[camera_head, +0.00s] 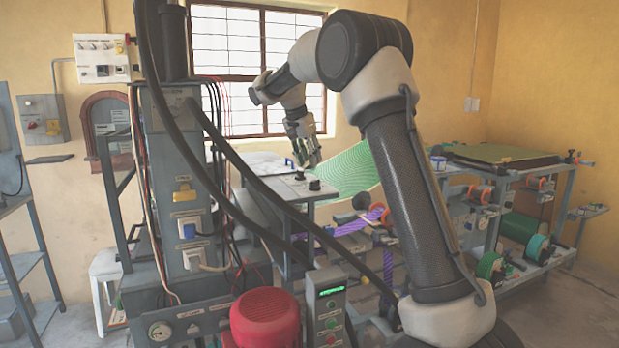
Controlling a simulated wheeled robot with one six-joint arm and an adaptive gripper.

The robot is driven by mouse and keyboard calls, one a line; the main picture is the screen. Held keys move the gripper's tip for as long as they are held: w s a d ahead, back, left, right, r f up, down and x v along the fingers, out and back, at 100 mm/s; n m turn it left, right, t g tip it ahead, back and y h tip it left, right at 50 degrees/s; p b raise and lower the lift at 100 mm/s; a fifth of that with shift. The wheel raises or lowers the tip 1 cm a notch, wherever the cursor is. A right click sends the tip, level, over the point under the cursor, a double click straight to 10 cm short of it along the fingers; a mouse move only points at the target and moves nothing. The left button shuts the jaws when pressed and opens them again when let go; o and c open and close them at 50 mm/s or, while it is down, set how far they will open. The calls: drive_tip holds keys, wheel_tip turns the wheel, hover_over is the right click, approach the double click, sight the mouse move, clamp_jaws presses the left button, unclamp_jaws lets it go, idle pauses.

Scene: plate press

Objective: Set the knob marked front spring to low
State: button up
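My gripper (307,162) hangs at the end of my arm, in front of the window and pointing down. Its fingers are small in the picture and I cannot tell how far apart they are. Below it is a grey panel top (280,187) with small dark knobs on it. One dark knob (314,185) stands near the right edge and another dark knob (299,175) a little behind and left of it. The gripper appears above these knobs, and I see no clear contact. The labels are too small to read, so I cannot tell which knob is marked front spring or its setting.
A grey column (187,215) with switches and hanging dark hoses stands left of the panel. A red motor cover (264,318) and a button box (328,310) are in front. A green sheet (358,170) lies behind the knobs. Racks with reels (490,265) fill the right.

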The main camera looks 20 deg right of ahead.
sight(315, 185)
drive_tip(key=shift+m, duration=0.3)
drive_tip(key=x, duration=0.8)
drive_tip(key=shift+s, duration=0.15)
clamp_jaws()
